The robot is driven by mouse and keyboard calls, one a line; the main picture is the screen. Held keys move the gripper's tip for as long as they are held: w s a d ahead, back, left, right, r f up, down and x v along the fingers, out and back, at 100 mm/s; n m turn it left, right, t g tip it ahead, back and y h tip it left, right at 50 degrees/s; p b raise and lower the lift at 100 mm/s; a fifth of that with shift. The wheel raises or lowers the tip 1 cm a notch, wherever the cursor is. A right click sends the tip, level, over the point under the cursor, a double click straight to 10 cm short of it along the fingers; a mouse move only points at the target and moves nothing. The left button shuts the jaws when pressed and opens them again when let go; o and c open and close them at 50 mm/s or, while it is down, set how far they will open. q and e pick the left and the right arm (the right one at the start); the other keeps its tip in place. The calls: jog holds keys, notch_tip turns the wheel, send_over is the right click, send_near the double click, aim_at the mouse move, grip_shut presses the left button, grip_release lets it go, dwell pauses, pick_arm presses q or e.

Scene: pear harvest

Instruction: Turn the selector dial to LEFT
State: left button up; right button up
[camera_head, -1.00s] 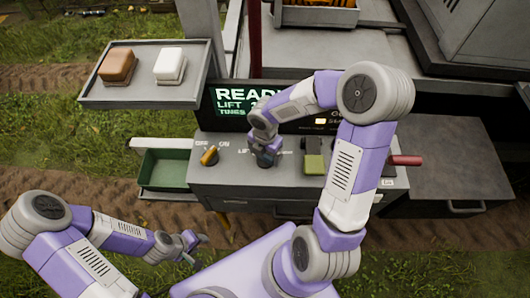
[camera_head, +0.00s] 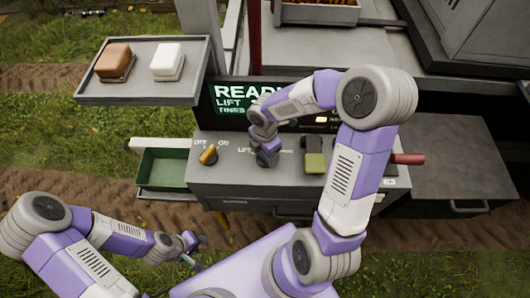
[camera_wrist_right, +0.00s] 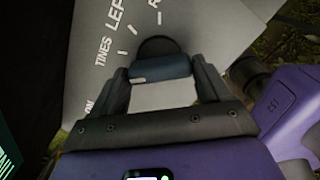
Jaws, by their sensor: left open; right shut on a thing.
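The selector dial (camera_wrist_right: 162,68) is a dark blue-grey knob on the grey control panel (camera_head: 232,172). In the right wrist view it sits between my right gripper's fingers, with tick marks and a LEFT label (camera_wrist_right: 114,14) printed beyond it. A small pale mark shows on its side; which label it points to I cannot tell. My right gripper (camera_head: 266,150) is over the dial and shut on it, partly hiding it in the head view. My left gripper (camera_head: 196,242) is open and empty, low over the ground left of the panel.
An orange switch (camera_head: 208,154) is left of the dial; a green-topped control (camera_head: 314,162) and a red handle (camera_head: 408,159) are to the right. A READY screen (camera_head: 236,104) stands behind. A tray (camera_head: 120,99) with brown and white blocks and a green bin (camera_head: 175,168) lie left.

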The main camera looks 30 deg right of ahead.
jog(key=m+b, duration=0.2)
jog(key=m, duration=0.4)
jog(key=shift+w+b, duration=0.1)
jog(key=shift+b, duration=0.3)
jog(key=m+b, duration=0.2)
jog(key=m, duration=0.3)
jog(key=shift+r+m, duration=0.1)
jog(key=shift+m, duration=0.4)
jog(key=o, duration=1)
jog(key=shift+r+p, duration=0.5)
jog(key=shift+r, duration=3.3)
